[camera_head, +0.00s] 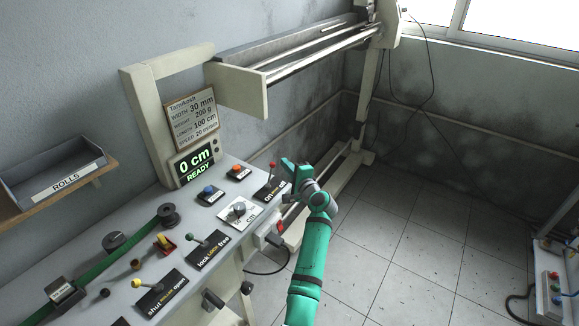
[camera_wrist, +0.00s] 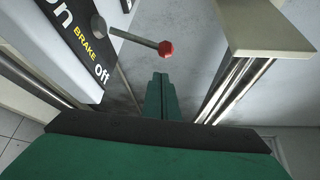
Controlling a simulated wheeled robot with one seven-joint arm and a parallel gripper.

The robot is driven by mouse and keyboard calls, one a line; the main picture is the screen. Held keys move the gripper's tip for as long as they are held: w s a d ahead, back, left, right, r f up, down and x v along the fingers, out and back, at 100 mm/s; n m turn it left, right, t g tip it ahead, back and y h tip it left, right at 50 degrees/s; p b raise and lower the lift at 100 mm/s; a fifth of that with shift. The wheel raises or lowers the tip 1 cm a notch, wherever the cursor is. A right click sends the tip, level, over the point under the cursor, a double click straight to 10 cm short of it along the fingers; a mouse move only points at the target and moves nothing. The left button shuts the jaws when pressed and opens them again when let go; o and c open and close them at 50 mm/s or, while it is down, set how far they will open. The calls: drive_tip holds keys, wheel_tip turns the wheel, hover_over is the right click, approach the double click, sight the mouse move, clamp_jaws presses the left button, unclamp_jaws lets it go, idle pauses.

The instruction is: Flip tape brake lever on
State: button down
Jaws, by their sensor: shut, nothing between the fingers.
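The brake lever is a thin metal rod with a red knob (camera_head: 272,165) on a black plate (camera_head: 263,194) marked on, BRAKE, off, at the console's right end. It stands out from the plate in the head view; its exact setting is hard to tell. In the wrist view, the red knob (camera_wrist: 166,48) is just beyond my fingertips, and the plate (camera_wrist: 62,45) is at the upper left. My green gripper (camera_head: 287,164) is shut and empty, just right of the knob, on the off side. The gripper (camera_wrist: 160,78) appears apart from the knob.
The console holds an orange button (camera_head: 236,168), a blue button (camera_head: 208,190), a cm dial (camera_head: 239,210) and a lock lever plate (camera_head: 209,250). A display (camera_head: 195,165) reads 0 cm READY. A beige frame with rails (camera_head: 240,88) stands behind. Open floor lies right.

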drive_tip(key=shift+s+a+r, duration=0.25)
drive_tip(key=shift+s+a, duration=0.65)
drive_tip(key=shift+w, duration=0.1)
